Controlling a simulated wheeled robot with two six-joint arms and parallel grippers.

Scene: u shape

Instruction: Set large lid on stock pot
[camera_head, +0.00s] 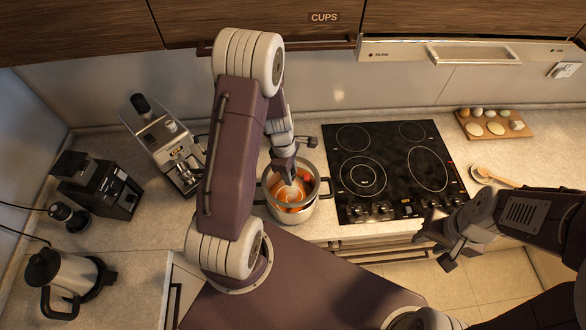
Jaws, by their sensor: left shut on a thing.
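The stock pot (292,217) is a silvery metal pot with two side handles, standing on the counter left of the cooktop. Orange contents show inside it. My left gripper (290,178) reaches down over the pot from behind and is shut on the large lid (309,188), which looks like clear glass with a metal rim. The lid is over the pot's mouth; I cannot tell whether it touches the pot's rim. My gripper hides part of the lid. My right gripper (432,251) is open and empty, in front of the cooktop over the floor.
A black cooktop (385,165) lies right of the pot. Coffee machine (165,140), black grinder (100,185) and kettle (65,275) stand at left. An egg board (495,124) and wooden spoon (495,178) lie at right. Cabinets and a hood (470,52) overhang the back.

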